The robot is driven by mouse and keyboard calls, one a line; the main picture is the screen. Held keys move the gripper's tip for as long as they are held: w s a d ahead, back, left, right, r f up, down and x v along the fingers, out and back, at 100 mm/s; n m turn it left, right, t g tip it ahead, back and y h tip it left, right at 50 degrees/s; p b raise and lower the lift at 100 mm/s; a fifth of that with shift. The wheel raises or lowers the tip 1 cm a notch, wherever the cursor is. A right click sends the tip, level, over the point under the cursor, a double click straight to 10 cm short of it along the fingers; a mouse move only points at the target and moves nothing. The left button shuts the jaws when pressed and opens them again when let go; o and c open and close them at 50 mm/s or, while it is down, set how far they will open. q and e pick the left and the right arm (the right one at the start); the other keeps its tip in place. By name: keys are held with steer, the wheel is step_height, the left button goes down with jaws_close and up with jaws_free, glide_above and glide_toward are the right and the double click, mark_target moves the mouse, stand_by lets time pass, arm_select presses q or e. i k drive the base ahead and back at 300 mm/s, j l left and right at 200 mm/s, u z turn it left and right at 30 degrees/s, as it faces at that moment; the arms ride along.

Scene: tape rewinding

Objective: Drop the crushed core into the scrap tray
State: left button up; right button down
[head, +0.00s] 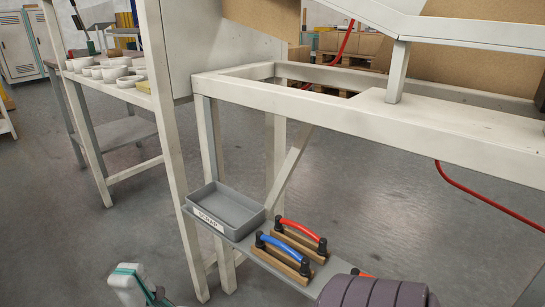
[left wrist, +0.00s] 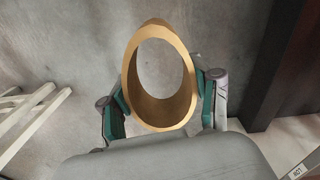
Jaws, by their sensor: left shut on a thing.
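The crushed core (left wrist: 160,114) is a tan cardboard ring squashed to an oval, seen end-on in the left wrist view. My left gripper (left wrist: 160,101) is shut on it, one teal-padded finger on each side, and holds it above the grey floor. The scrap tray (head: 214,215) is a shallow grey box with a SCRAP label, standing at the left end of a low shelf. No core shows inside its visible part. A white and teal part of my arm shows at the bottom left of the head view. The head view does not show clearly how my right gripper stands.
Beside the tray are wooden blocks with a red handle (head: 303,230) and a blue handle (head: 283,250). White frame posts (head: 174,150) rise beside the shelf.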

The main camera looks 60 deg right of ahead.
mark_target(223, 217)
steer(key=i+j+z, duration=0.1)
steer(key=z, duration=0.35)
steer(key=i+j+z, duration=0.1)
steer(key=z, duration=0.4)
steer(key=j+z, duration=0.3)
steer(key=z, duration=0.15)
steer(key=j+z, duration=0.25)
steer(key=z, duration=0.25)
steer(key=j+z, duration=0.25)
steer(key=z, duration=0.2)
steer(key=i, duration=0.05)
